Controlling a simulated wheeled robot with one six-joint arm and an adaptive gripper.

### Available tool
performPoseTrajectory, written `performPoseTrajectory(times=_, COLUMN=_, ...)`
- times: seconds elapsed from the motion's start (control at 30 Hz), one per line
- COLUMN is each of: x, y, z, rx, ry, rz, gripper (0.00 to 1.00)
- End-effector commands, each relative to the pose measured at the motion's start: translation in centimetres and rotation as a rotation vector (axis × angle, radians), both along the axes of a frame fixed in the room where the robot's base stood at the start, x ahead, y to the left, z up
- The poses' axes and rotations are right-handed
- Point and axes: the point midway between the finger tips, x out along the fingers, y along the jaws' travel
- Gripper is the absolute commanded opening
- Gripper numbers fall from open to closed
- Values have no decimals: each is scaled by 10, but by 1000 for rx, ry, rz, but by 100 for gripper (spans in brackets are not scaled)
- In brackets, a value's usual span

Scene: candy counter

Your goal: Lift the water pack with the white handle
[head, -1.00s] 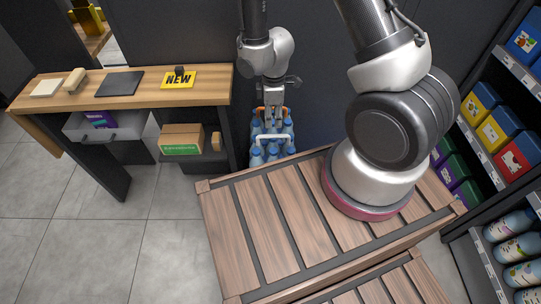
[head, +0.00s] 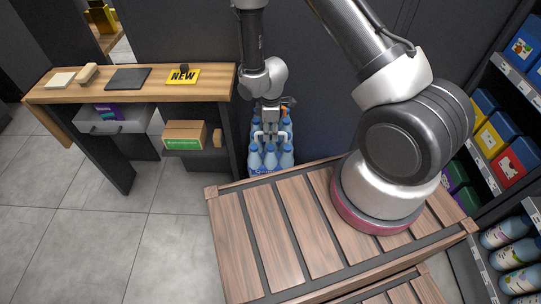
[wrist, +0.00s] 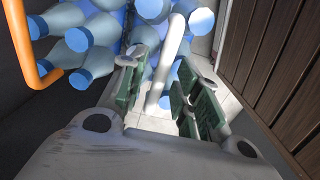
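The water pack with the white handle (head: 257,138) stands upright on the floor between the counter and the wooden crate. Its blue-capped bottles (head: 271,160) show in the head view. The white handle also crosses the wrist view (wrist: 169,62), passing between the green finger pads. My gripper (wrist: 160,98) is open around the handle, with a gap beside it. In the head view my gripper (head: 268,128) is down over the pack and hides part of the handle. A second pack with an orange handle (wrist: 22,48) stands right behind; the head view shows little of it.
The slatted wooden crate (head: 262,215) stands close in front of the packs. The wooden counter (head: 100,90) with a drawer and a carton (head: 185,135) is to the left. Shelves (head: 490,170) of boxes and bottles stand on the right. The floor at left is clear.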

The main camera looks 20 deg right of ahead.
Motion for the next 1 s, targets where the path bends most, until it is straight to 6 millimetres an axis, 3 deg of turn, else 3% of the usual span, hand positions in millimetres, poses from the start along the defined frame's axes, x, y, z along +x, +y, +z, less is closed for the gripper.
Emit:
performPoseTrajectory(times=0.03, x=0, y=0, z=0, rx=0, ry=0, rz=0, gripper=32)
performPoseTrajectory(times=0.2, x=0, y=0, z=0, rx=0, ry=0, rz=0, gripper=1)
performPoseTrajectory(times=0.23, x=0, y=0, z=0, rx=0, ry=0, rz=0, gripper=0)
performPoseTrajectory(times=1.0, x=-7, y=-3, z=17, rx=1, ry=-3, rz=-2, gripper=0)
